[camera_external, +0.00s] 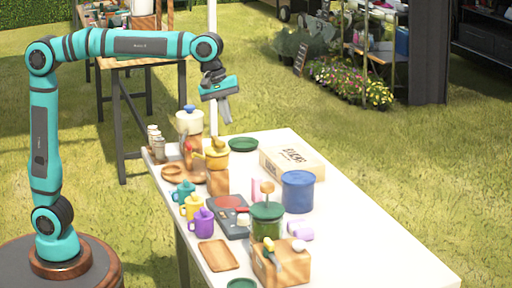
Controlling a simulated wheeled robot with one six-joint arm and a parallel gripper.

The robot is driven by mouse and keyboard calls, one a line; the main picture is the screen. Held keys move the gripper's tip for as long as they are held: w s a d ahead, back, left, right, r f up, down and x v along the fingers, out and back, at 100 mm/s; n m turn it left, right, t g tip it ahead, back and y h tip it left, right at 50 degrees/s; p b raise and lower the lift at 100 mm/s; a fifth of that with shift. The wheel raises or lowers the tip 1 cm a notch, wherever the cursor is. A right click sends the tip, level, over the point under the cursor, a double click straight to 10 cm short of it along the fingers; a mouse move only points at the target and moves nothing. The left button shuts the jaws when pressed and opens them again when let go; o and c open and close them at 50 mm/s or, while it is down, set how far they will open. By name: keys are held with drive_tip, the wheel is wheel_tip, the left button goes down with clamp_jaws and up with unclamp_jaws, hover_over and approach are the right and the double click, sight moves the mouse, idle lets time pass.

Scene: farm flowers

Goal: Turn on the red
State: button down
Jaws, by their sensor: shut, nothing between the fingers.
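A dark flat device (234,227) with a red top panel (230,201) lies on the white table, left of the middle. A small round light-coloured part (243,219) shows on it, with red close by. It is too small to tell whether anything on it is on or off. My gripper (225,114) is shut and empty. It hangs in the air above the far end of the table, well behind and above the device, with its fingers pointing down.
Teal, yellow and purple mugs (201,223) stand left of the device. The table's right side (375,240) is clear. A white pole (212,60) stands behind my gripper.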

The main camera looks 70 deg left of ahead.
sight(237, 208)
drive_tip(key=d+f+n+g+y, duration=0.1)
drive_tip(key=d+f+n+g, duration=0.1)
drive_tip(key=d, duration=0.5)
drive_tip(key=w+d+f+n+g+y, duration=0.1)
drive_tip(key=d+f+n+g, duration=0.1)
drive_tip(key=d+f, duration=0.2)
drive_tip(key=d, duration=0.3)
drive_tip(key=shift+f, duration=0.25)
drive_tip(key=shift+f, duration=0.1)
drive_tip(key=f, duration=0.4)
drive_tip(key=s+f, duration=0.1)
drive_tip(key=f, duration=0.4)
drive_tip(key=s+f, duration=0.1)
drive_tip(key=f, duration=0.3)
drive_tip(key=shift+s+f, duration=0.1)
drive_tip(key=shift+f, duration=0.25)
